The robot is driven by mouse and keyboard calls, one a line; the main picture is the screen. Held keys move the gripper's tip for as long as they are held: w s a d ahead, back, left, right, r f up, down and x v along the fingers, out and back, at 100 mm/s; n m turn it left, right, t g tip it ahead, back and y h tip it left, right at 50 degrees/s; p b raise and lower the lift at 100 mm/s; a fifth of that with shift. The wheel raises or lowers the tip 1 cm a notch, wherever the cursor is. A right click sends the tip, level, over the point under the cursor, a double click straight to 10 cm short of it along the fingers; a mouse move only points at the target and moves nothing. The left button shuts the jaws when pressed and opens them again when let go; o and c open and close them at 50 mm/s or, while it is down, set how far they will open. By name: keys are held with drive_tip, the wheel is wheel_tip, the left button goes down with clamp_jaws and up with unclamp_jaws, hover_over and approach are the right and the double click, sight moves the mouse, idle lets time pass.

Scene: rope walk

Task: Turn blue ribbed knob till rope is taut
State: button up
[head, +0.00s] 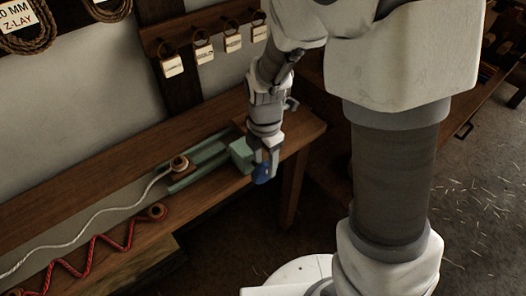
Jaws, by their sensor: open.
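The blue knob (262,174) sits at the front of a pale green block (242,154) near the right end of the wooden bench. My gripper (265,163) is right at the knob, pointing down, with its jaws open. I cannot tell whether the fingers touch the knob; they partly cover it, and its ribs are too small to make out. A white rope (95,217) runs along the bench to a small round fitting (180,164) by green rails (200,162). The white rope lies in loose waves.
A red rope (90,258) zigzags along the bench's front edge to a brown peg (157,211). White tags (172,66) hang on a wall rail above. Rope coils (30,35) hang at upper left. Open floor (330,215) lies in front of the bench (305,130).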

sight(265, 164)
drive_tip(key=shift+f, duration=1.95)
clamp_jaws()
